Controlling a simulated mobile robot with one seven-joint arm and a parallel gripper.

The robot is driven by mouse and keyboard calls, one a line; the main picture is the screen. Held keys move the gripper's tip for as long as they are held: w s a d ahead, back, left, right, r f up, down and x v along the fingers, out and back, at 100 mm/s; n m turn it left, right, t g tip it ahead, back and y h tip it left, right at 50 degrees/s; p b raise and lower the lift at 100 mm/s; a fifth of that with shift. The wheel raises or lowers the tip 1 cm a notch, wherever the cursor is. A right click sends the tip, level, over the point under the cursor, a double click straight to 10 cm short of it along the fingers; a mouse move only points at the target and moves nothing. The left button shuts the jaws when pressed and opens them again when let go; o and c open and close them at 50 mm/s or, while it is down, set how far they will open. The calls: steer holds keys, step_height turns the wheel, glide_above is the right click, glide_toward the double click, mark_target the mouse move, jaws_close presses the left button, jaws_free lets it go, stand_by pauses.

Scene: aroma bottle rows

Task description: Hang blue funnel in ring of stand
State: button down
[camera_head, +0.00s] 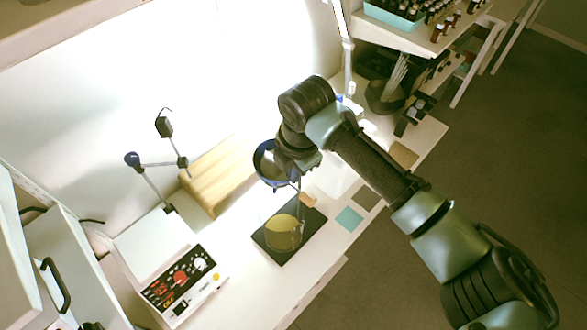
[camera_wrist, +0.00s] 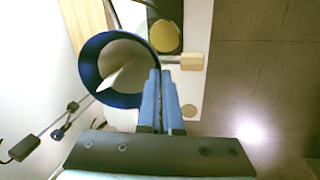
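The blue funnel (camera_head: 263,150) has a wide dark-blue rim and hangs in the air, left of my gripper (camera_head: 288,172). In the wrist view, the funnel (camera_wrist: 88,72) is seen from above, with its pale inside showing. My gripper (camera_wrist: 160,78) has its two blue fingers close together at the funnel's right rim, apparently pinching it. A glass beaker with yellow content (camera_head: 284,234) stands on a dark mat below the funnel; it also shows in the wrist view (camera_wrist: 165,37). I cannot make out the stand's ring clearly in either view.
A white device with red display and dials (camera_head: 182,280) is at the front left. A jointed rod with dark knobs (camera_head: 155,163) rises behind it, near a wooden block (camera_head: 215,178). A small wooden piece (camera_wrist: 192,61) is near the beaker. Bottle shelves are at upper right.

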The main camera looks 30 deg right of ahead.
steer(key=c, duration=1)
jaws_free()
steer(key=shift+w+f, duration=0.1)
step_height(320, 180, up, 13)
steer(key=s+b, duration=0.2)
steer(key=b, duration=0.2)
steer(key=shift+s, duration=0.2)
steer(key=shift+a+f, duration=0.1)
steer(key=shift+f, duration=0.05)
